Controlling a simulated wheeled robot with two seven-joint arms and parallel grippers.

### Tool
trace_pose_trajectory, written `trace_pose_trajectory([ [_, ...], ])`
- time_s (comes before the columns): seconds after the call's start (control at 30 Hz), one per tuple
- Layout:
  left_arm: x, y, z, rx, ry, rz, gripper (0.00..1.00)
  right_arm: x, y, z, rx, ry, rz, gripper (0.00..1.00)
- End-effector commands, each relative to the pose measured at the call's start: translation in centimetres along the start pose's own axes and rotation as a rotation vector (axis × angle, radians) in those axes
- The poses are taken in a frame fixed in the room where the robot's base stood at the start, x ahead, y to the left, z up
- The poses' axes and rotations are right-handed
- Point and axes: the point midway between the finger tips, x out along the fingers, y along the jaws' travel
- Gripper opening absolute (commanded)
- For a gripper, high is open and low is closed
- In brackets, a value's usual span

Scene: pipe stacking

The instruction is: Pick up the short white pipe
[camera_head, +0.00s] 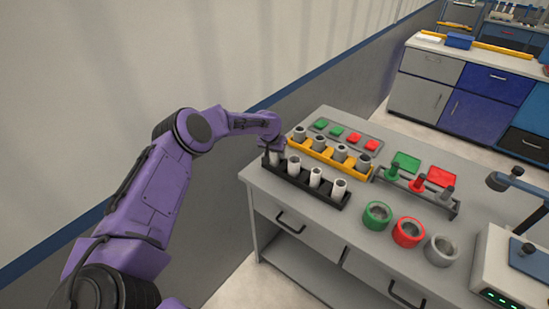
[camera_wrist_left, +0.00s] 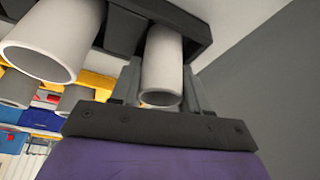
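Several short white pipes stand upright in a black rack (camera_head: 323,199) at the table's near left edge; three clear ones are the second (camera_head: 293,166), third (camera_head: 315,178) and last (camera_head: 339,189). My left gripper (camera_head: 274,151) is at the leftmost white pipe (camera_head: 275,158), at the rack's left end. In the left wrist view this pipe (camera_wrist_left: 162,62) lies between the two fingers of my left gripper (camera_wrist_left: 162,88), its far part at the black rack. The fingers sit close on both sides; whether they press on it is unclear. My right gripper is out of view.
A yellow rack (camera_head: 328,158) with several grey pipes stands right behind the black rack. A grey holder (camera_head: 415,190) and green (camera_head: 377,215), red (camera_head: 408,232) and grey (camera_head: 440,250) rings are to the right. A white device (camera_head: 510,265) stands at far right.

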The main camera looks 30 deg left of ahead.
Motion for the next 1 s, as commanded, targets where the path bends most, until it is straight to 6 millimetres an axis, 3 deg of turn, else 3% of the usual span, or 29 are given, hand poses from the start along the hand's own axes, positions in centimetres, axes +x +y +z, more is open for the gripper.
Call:
trace_pose_trajectory([
  [0.33,-0.5,0.0,-0.2,-0.001,0.001,0.000,0.16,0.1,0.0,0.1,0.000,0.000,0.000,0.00],
  [0.5,-3.0,0.0,-1.4,-0.001,0.005,0.001,0.16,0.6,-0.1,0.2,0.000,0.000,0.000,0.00],
  [0.77,-9.7,4.0,-0.5,0.004,0.006,-0.001,0.16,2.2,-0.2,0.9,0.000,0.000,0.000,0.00],
  [1.0,-13.5,8.8,2.1,0.002,0.003,-0.002,0.16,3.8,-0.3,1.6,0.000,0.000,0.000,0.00],
])
